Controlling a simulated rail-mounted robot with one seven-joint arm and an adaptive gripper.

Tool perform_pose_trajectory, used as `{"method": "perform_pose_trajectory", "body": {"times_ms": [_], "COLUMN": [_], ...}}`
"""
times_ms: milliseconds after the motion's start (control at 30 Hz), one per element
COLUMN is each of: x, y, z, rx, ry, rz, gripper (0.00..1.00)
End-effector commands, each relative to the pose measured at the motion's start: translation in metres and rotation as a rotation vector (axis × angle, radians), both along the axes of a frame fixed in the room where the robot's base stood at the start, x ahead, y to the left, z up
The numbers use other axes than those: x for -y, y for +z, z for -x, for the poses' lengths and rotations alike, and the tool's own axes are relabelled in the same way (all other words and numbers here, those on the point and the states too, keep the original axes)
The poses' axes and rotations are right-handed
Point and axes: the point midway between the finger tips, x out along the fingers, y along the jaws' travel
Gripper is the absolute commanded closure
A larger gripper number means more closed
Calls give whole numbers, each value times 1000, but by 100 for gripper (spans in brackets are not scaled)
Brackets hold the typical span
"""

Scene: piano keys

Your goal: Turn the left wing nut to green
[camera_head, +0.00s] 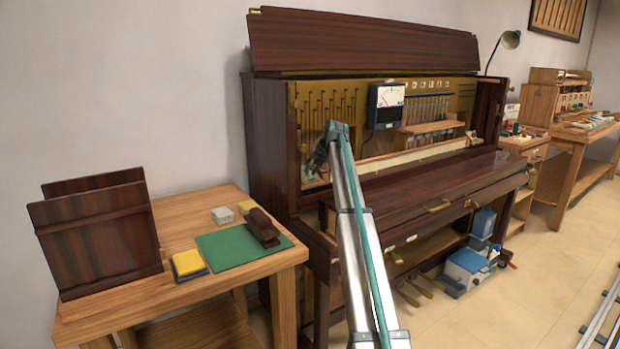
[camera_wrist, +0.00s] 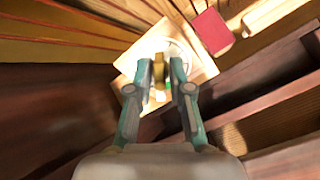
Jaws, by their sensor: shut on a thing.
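In the wrist view my gripper (camera_wrist: 160,82) is shut on a small brass-coloured wing nut (camera_wrist: 158,68), with one green finger on each side of it. The wing nut stands in front of a pale square plate (camera_wrist: 200,68) with a round dial marking. A bit of green shows on the plate just below the nut; the rest of the dial is partly hidden by the fingers. In the head view my arm (camera_head: 350,190) reaches into the left end of the open upright piano (camera_head: 272,130); the wing nut and fingertips are hidden there.
A red block (camera_wrist: 212,31) lies beside the plate, close to the fingers. A meter (camera_head: 386,106) hangs inside the piano, right of my arm. A wooden table (camera_head: 130,310) with a green mat (camera_head: 225,250) stands at the left. Dark piano walls are close around the gripper.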

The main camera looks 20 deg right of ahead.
Motion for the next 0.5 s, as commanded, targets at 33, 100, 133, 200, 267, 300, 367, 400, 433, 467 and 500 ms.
{"method": "perform_pose_trajectory", "body": {"times_ms": [33,100,133,200,267,300,367,400,433,467,500], "x": [-3,-3,-3,-3,-3,-4,-4,-4,-4,-4,-4], "y": [-5,-5,-5,-5,-5,-5,-5,-5,-5,-5,-4], "z": [1,2,3,4,4,5,6,6,6,7,7], "rx": [-4,-5,-5,-5,-6,-6,-7,-7,-8,-8,-8], "ry": [4,7,8,10,11,12,14,15,15,15,15], "rz": [-1,0,1,2,4,4,5,6,6,7,7], "gripper": [100,100,100,100,100,100,100,100,100,100,100]}}
